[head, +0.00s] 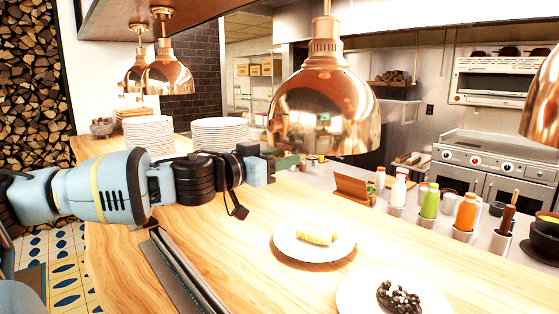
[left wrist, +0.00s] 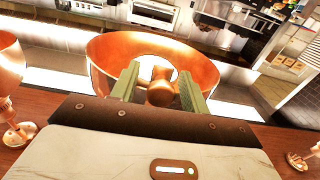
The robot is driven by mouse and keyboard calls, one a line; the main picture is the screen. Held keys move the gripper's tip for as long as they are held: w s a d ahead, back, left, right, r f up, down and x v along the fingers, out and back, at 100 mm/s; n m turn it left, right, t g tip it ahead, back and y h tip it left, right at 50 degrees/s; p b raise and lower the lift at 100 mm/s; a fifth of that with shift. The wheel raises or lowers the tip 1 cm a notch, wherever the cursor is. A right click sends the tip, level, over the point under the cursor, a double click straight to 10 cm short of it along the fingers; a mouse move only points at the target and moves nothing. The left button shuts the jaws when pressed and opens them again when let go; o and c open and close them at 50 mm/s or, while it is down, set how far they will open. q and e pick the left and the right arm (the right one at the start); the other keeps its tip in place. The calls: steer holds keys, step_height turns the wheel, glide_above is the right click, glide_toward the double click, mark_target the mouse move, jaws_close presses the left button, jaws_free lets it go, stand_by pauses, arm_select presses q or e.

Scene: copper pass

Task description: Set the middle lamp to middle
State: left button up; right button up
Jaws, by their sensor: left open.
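The middle lamp (head: 322,108) is a copper dome hanging from a rod, in the middle of the head view. My left gripper (head: 286,161) is at its lower left rim, with green fingers. In the left wrist view, which appears upside down, the lamp's copper shade (left wrist: 105,50) is close ahead. My left gripper (left wrist: 160,88) is open there, its fingers on either side of a rounded copper piece (left wrist: 159,92) of the lamp. I cannot tell whether they touch it. How the lamp is set cannot be read. My right gripper is not in view.
Other copper lamps hang at the back left (head: 167,76) and right edge (head: 543,105). Below lie a wooden counter (head: 220,255), a plate with yellow food (head: 314,252) and one with dark food (head: 350,293). Plate stacks (head: 149,133), a menu stand (head: 352,188) and several bottles (head: 466,211) stand beyond.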

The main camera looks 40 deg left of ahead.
mark_target(270, 122)
arm_select(q)
steer(key=c, duration=0.9)
jaws_close()
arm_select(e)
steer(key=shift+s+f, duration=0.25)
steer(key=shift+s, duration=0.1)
arm_select(q)
steer(key=shift+r, duration=0.1)
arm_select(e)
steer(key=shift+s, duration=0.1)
